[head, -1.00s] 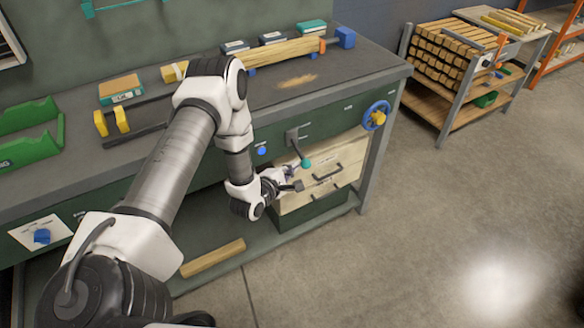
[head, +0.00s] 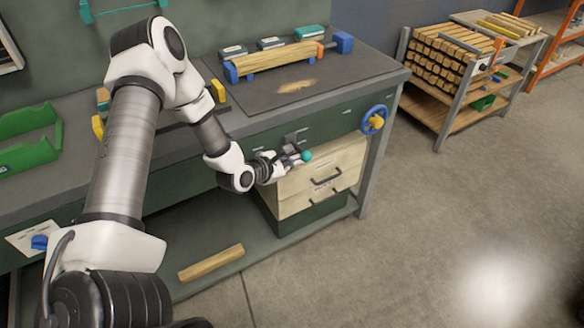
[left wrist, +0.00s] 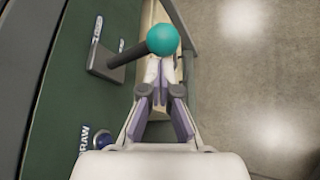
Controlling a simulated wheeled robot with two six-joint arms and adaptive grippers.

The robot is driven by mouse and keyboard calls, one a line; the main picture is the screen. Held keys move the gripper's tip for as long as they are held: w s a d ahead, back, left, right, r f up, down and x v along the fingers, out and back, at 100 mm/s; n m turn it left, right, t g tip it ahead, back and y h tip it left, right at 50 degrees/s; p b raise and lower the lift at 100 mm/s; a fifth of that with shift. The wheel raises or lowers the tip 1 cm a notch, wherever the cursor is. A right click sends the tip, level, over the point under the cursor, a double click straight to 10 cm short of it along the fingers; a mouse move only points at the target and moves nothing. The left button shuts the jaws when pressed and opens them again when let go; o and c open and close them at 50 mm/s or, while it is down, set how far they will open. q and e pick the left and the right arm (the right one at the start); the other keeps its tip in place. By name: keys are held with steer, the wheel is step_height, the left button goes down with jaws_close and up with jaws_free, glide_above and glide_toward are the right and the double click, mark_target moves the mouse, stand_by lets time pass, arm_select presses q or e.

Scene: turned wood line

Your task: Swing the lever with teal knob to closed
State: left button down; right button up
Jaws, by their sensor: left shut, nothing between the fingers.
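The lever's teal knob (head: 306,156) stands out from the dark green front of the workbench, below its top edge. In the left wrist view the teal knob (left wrist: 163,39) sits at the end of a dark lever arm (left wrist: 128,53), which rises from a grey plate (left wrist: 105,66). My left gripper (head: 297,161) is at the knob's left side in the head view, shut and empty. In the left wrist view the closed fingertips (left wrist: 160,68) lie just below the knob; whether they touch it I cannot tell. My right gripper is not in view.
Pale drawers (head: 322,180) with dark handles lie below the lever. A blue handwheel (head: 374,120) is to its right. A blue button (left wrist: 86,137) shows in the left wrist view. A wooden bar (head: 278,58) lies on the bench top. Open floor lies at right.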

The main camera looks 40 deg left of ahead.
arm_select(q)
steer(key=shift+w+a+r+n+g+h, duration=0.1)
steer(key=shift+r+n+g+h, duration=0.2)
steer(key=shift+r+n, duration=0.25)
steer(key=shift+r+p, duration=0.4)
steer(key=shift+r, duration=0.45)
